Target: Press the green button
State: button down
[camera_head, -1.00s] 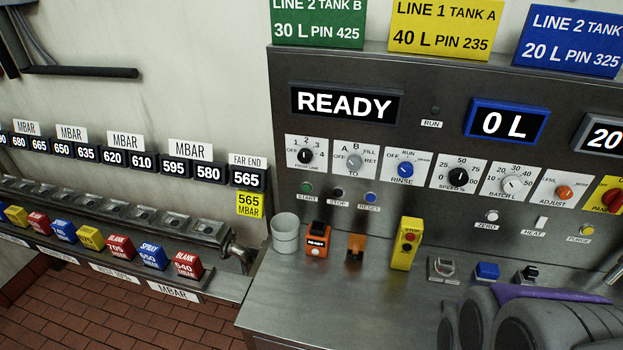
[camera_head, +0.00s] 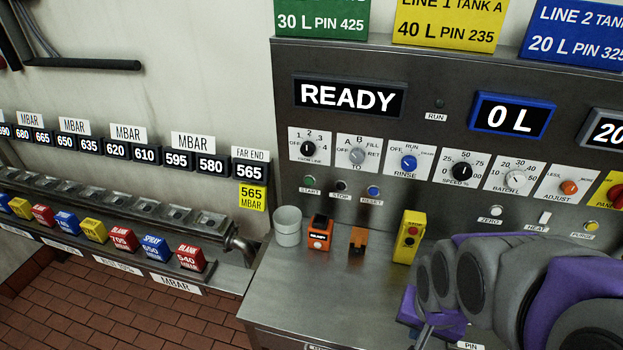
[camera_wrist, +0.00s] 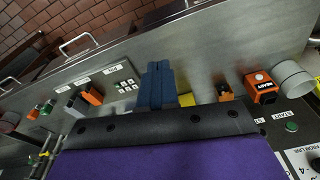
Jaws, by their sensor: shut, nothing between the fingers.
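The green button (camera_head: 309,180) is a small round button labelled START, low on the left of the steel panel. It also shows in the wrist view at the right (camera_wrist: 291,126). Beside it in the head view are a dark STOP button (camera_head: 341,186) and a blue RESET button (camera_head: 373,191). My gripper's blue fingers (camera_wrist: 157,85) are shut together and empty in the wrist view, over the bench and apart from the green button. In the head view my grey and purple arm is at the lower right, and the fingertips cannot be made out clearly.
On the steel bench (camera_head: 290,300) below the buttons stand a grey cup (camera_head: 288,226), an orange box (camera_head: 320,233), an orange holder (camera_head: 358,241) and a yellow pendant (camera_head: 409,237). Rotary knobs line the panel above. The front left of the bench is clear.

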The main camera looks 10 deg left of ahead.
aim_at(309, 181)
jog(key=w+a+f+m+t+y, duration=0.25)
jog(key=w+a, duration=0.25)
jog(key=w, duration=0.6)
jog(key=w+a+f+m+t+y, duration=0.1)
jog(key=w+a+f+m+t, duration=0.3)
jog(key=w, duration=0.6)
jog(key=w+a+m+t+y, duration=0.1)
jog(key=w+a+m+y, duration=0.1)
jog(key=a, duration=0.4)
jog(key=w+a+m+t+y, duration=0.2)
jog(key=w+a+m+y, duration=0.1)
jog(key=w+a, duration=0.2)
jog(key=w+a+m+t+y+b, duration=0.1)
jog(key=w+a+m+t+y, duration=0.1)
jog(key=a, duration=0.6)
jog(key=shift+w+f+m+y, duration=0.2)
jog(key=shift+w+m+y, duration=0.25)
jog(key=shift+w+m, duration=0.4)
jog(key=shift+w+a, duration=0.1)
jog(key=shift+w+d+p, duration=0.2)
jog(key=shift+w+p, duration=0.35)
jog(key=shift+w, duration=1.65)
jog(key=shift+w+d+p, duration=0.15)
jog(key=shift+w+p, duration=0.35)
jog(key=shift+w, duration=1.65)
jog(key=shift+w+r+p, duration=0.2)
jog(key=shift+w+p, duration=0.1)
jog(key=shift+p, duration=0.55)
